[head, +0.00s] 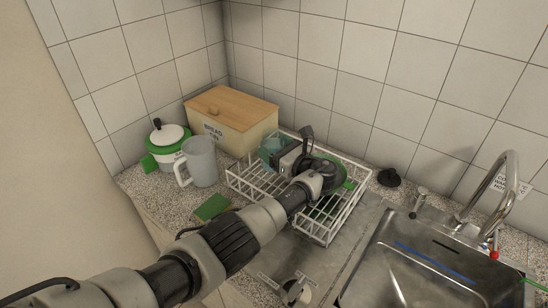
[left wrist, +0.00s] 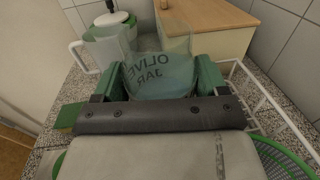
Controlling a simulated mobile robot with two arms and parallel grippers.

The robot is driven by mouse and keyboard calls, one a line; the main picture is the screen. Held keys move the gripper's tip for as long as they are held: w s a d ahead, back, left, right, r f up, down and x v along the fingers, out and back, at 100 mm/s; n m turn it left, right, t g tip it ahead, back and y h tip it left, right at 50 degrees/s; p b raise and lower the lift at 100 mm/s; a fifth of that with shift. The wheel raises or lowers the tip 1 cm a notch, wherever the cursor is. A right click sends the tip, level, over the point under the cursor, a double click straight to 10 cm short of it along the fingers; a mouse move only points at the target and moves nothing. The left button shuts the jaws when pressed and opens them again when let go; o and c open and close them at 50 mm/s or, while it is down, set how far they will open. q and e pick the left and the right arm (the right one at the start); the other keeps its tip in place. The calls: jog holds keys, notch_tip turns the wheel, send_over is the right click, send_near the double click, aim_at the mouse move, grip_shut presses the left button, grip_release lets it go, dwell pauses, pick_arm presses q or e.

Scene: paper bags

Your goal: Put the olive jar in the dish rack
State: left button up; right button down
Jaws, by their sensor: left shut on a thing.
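The olive jar (left wrist: 158,82) is translucent teal glass with dark lettering, seen between the two green fingers in the left wrist view. My left gripper (head: 278,156) is shut on it. In the head view the jar (head: 269,147) shows partly behind the gripper, at the back left of the dish rack. The dish rack (head: 328,238) is white wire and stands on the counter left of the sink. The jar is over or inside the rack's back left part; I cannot tell whether it touches the rack floor. My right gripper is not in view.
A green mesh item (left wrist: 287,162) sits in the rack, partly hidden by my arm. A wooden-lidded bread bin (head: 233,121) stands behind the rack. A translucent jug (head: 201,162) and a green-white pot (head: 166,146) are left. A green sponge (head: 211,207) lies in front; the sink (head: 425,270) is right.

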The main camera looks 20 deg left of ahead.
pick_arm(q)
jog(key=shift+a+f, duration=0.25)
jog(key=shift+f, duration=0.15)
notch_tip(320, 180, down, 3)
jog(key=shift+r+b, duration=0.2)
jog(key=shift+b, duration=0.55)
jog(key=shift+f, duration=0.3)
jog(key=shift+f+b, duration=0.25)
jog(key=shift+b, duration=0.05)
jog(key=shift+f+b, duration=0.4)
jog(key=o, duration=1)
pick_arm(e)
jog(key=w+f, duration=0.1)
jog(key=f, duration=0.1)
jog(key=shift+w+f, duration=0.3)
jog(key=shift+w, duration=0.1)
pick_arm(q)
jog(key=shift+o, duration=0.2)
